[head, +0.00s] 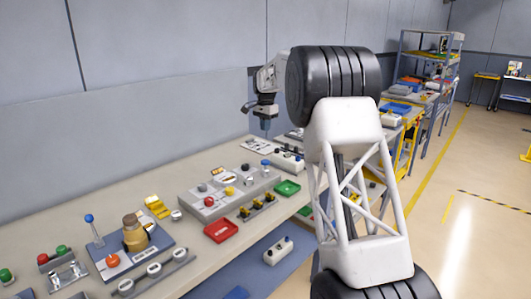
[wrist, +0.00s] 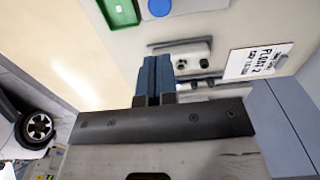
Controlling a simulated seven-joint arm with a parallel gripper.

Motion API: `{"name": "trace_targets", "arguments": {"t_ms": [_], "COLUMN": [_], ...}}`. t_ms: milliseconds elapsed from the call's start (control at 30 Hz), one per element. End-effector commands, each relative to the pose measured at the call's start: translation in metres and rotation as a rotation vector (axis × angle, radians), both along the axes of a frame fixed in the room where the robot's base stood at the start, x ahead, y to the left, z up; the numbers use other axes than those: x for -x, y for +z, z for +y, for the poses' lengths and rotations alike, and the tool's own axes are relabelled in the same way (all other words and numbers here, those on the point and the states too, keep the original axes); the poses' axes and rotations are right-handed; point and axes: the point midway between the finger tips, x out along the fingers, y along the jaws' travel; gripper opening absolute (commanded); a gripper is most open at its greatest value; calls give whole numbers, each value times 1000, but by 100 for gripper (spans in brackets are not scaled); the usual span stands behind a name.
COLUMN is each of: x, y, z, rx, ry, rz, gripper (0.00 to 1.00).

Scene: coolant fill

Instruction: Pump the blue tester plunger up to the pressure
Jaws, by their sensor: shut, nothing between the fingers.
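A small blue-topped plunger (head: 265,163) stands upright on the bench in the head view. A round blue top, which looks like the same plunger (wrist: 159,8), is cut by the upper edge of the wrist view. My gripper (head: 265,129) hangs above the bench, above the blue top in the head view and apart from it. In the wrist view my gripper's blue-grey fingers (wrist: 156,62) are together with nothing between them. The blue top lies beyond the fingertips. I cannot make out a pressure gauge reading.
A green tray (head: 287,187) and a red tray (head: 221,231) lie along the bench's front edge. A grey panel with knobs (head: 190,205) stands left of the plunger. In the wrist view a printed card (wrist: 257,60) lies right of the fingers. My arm hides part of the bench.

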Motion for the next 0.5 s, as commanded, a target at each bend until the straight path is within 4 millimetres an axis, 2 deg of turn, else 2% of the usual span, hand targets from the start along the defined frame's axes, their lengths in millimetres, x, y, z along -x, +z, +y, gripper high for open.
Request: {"name": "trace_targets", "arguments": {"t_ms": [267, 500], "x": [0, 0], "y": [-13, -40], "z": [0, 0], "rx": [0, 0], "ry": [0, 0], "rz": [1, 1], "gripper": [0, 0]}}
